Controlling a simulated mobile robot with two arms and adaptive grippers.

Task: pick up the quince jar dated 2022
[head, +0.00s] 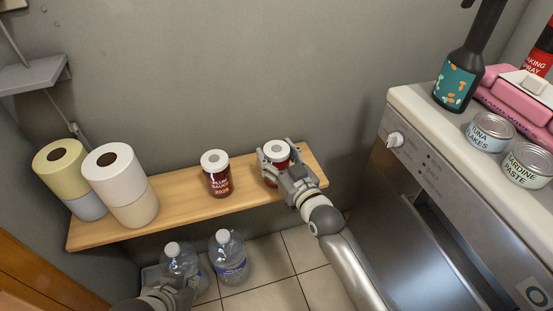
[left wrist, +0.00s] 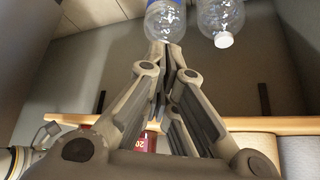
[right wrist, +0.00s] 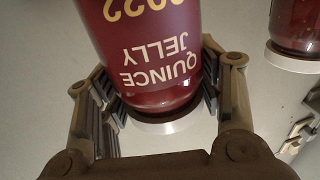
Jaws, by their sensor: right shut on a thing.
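The quince jelly jar (head: 277,150) is dark red with a white lid and stands near the right end of the wooden shelf (head: 243,195). In the right wrist view its label (right wrist: 160,60) reads "QUINCE JELLY" and "2022", upside down. My right gripper (head: 280,168) is shut on this jar, with fingers on both sides. I cannot tell whether the jar touches the shelf. My left gripper (head: 180,291) is low at the bottom of the head view, by the water bottles. In the left wrist view its fingers (left wrist: 168,65) are together and hold nothing visible.
A plum sauce jar (head: 217,174) stands left of the quince jar, with a gap between. Paper rolls (head: 119,180) are stacked at the shelf's left end. Two water bottles (head: 228,258) stand on the floor. A counter (head: 420,105) with cans (head: 489,132) and a dark bottle (head: 465,75) is at right.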

